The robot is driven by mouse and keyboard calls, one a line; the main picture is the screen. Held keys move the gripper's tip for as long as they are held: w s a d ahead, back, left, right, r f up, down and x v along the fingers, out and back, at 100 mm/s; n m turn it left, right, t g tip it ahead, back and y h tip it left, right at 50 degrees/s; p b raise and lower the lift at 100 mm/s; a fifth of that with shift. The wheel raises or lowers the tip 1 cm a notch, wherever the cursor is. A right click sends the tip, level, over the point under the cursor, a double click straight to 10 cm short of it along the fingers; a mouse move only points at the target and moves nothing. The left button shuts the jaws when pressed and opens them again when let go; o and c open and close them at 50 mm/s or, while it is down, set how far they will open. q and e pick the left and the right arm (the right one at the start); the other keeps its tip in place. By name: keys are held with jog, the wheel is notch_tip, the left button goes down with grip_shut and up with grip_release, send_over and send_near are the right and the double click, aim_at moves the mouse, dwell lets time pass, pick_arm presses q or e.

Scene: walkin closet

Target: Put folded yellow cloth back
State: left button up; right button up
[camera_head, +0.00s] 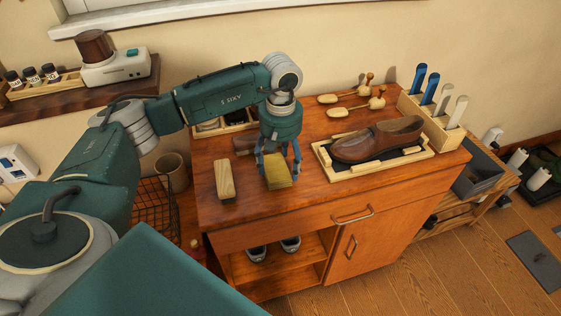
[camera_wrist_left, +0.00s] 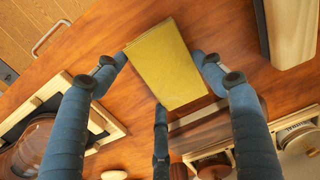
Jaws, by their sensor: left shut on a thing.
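The folded yellow cloth (camera_head: 277,174) is a small flat block shape at the left part of the wooden cabinet top (camera_head: 300,196). My left gripper (camera_head: 279,165) points down from above and is shut on the cloth. In the left wrist view the yellow cloth (camera_wrist_left: 166,66) lies between the blue fingers of the gripper (camera_wrist_left: 168,76). I cannot tell whether the cloth touches the cabinet top or is slightly above it. My right gripper is not in view.
A wooden block brush (camera_head: 224,180) lies left of the cloth. A brown shoe (camera_head: 378,140) rests on a framed tray (camera_head: 323,158) to the right. Behind are a compartment box (camera_head: 235,126), wooden-handled brushes (camera_head: 357,106) and a holder (camera_head: 428,118). The front of the cabinet top is clear.

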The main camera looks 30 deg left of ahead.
aim_at(280, 166)
pick_arm(q)
jog(key=shift+f, duration=0.15)
jog(key=o, duration=1)
jog(key=shift+o, duration=0.2)
jog(key=shift+r, duration=0.45)
notch_tip(280, 166, up, 12)
jog(key=b, duration=0.2)
jog(key=shift+f, duration=0.25)
jog(key=shift+s+f, duration=0.1)
